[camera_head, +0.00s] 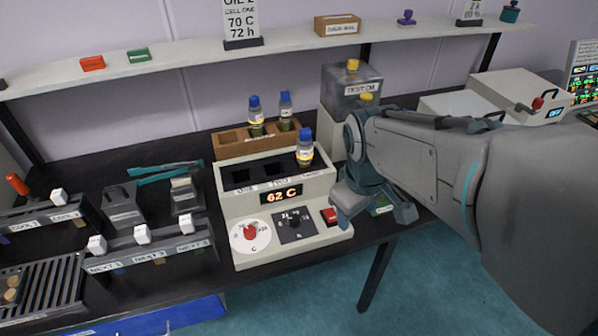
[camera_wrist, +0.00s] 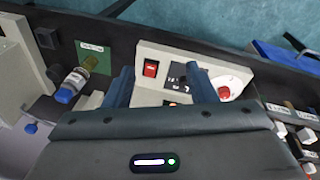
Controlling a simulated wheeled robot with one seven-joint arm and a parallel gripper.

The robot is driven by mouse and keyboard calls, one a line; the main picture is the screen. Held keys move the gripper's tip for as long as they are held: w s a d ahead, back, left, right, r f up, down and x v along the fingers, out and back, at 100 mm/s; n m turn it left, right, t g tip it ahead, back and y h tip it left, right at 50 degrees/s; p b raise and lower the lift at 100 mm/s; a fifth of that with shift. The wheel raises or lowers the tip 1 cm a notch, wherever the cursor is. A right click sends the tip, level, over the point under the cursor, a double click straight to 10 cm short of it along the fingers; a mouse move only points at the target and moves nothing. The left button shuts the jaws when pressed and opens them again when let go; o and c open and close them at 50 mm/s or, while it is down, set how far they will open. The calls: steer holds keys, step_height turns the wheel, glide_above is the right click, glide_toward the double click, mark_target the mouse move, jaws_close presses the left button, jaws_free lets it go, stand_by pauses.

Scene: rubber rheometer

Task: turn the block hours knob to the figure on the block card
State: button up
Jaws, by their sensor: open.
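The block heater (camera_head: 320,188) stands near the front edge of the bench, its display reading 62 C. The black hours knob (camera_head: 294,220) sits on a dark dial plate with small figures; its exact setting is too small to read. In the wrist view the dark hours dial (camera_wrist: 178,74) is partly hidden by a finger. A card (camera_head: 240,22) on the shelf reads OIL 2, CELL ONE, 70 C, 72 h. My gripper (camera_head: 375,208) is open and empty, right of the block. Its fingers (camera_wrist: 160,88) show apart in the wrist view, not gripping the knob.
A red temperature knob (camera_head: 250,232) on a white dial is left of the hours knob; a red switch (camera_head: 330,215) is right of it. A blue-capped bottle (camera_head: 305,150) stands in the block. A wooden rack (camera_head: 232,138) with bottles is behind. Labelled holders (camera_head: 150,258) stand left.

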steer(key=w+a+n+g+p, duration=0.1)
steer(key=w+a+n+p, duration=0.1)
steer(key=w+a+n, duration=0.45)
steer(key=n+g+p, duration=0.1)
steer(key=n+p, duration=0.1)
steer(key=n, duration=1.1)
glide_toward(294, 218)
steer(key=shift+y, duration=0.3)
steer(key=f, duration=0.8)
steer(key=shift+w+d+f, duration=0.1)
steer(key=shift+d+f, duration=0.15)
steer(key=shift+d, duration=0.05)
steer(key=c, duration=1)
